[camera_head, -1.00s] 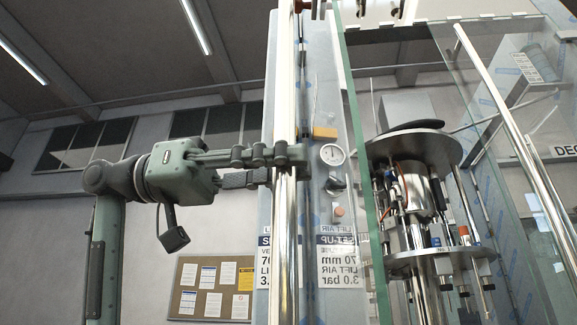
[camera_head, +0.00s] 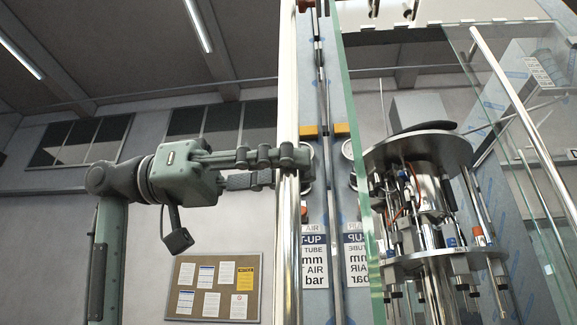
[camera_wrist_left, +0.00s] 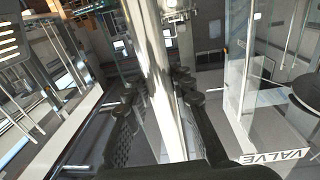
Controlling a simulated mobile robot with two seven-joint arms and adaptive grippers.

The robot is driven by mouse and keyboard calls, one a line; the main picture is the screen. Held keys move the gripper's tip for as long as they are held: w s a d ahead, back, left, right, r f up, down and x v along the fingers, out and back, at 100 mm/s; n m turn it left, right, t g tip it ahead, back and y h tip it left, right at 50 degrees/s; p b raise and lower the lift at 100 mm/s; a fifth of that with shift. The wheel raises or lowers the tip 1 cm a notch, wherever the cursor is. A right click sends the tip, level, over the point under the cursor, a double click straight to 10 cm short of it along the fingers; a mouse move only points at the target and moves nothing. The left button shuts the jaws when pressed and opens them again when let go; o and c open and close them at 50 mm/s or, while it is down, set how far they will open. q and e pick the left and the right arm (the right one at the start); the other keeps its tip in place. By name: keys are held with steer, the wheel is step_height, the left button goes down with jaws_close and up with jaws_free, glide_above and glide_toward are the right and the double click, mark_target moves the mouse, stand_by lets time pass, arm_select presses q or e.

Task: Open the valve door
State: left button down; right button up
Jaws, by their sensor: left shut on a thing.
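My left gripper (camera_head: 295,163) is shut on a tall, upright chrome bar (camera_head: 288,250), which looks like the door's handle. In the left wrist view, the bar (camera_wrist_left: 150,60) runs between the fingers of my left gripper (camera_wrist_left: 158,98). A clear glass pane with a green edge (camera_head: 358,150) stands to the right. A plate lettered VALVE (camera_wrist_left: 275,157) shows at the lower right of the left wrist view, upside down. My right gripper is not in view.
Steel filler machinery (camera_head: 425,200) stands behind the glass at right. A slanted chrome rail (camera_head: 525,120) crosses the far right. A panel with a set-up label (camera_head: 314,262) lies just right of the bar. A notice board (camera_head: 213,287) hangs on the back wall.

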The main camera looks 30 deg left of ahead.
arm_select(q)
steer(key=shift+r, duration=0.15)
steer(key=c, duration=1.3)
jaws_free()
steer(key=v, duration=1.2)
